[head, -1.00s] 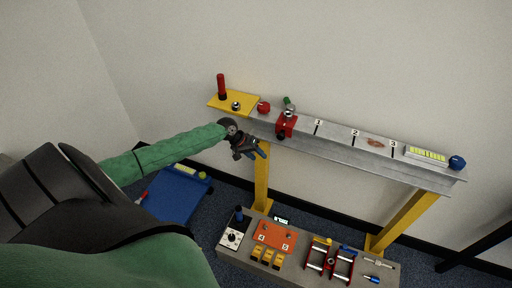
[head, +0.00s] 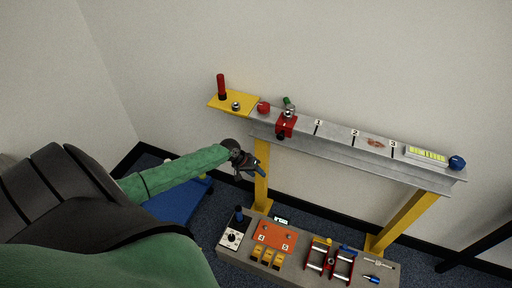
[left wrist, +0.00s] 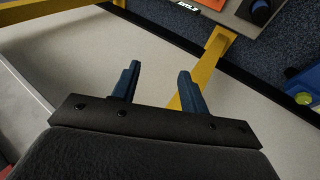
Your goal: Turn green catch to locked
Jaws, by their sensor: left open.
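A small green part (head: 288,102), which looks like the green catch, stands at the back edge of the grey beam (head: 340,148), just behind the red clamp block (head: 286,127). It is too small to tell which way it is turned. My left gripper (head: 257,173) is open and empty, below the beam's left end and in front of the yellow post. In the left wrist view its two blue fingers (left wrist: 160,82) are apart with nothing between them. My right gripper is not in view.
A yellow plate (head: 238,107) with a red peg is at the beam's left end. The yellow post (head: 262,190) is close to my left gripper. A grey bench (head: 233,259) with a dial, orange plate and red frames stands below. A blue mat (head: 175,207) lies left.

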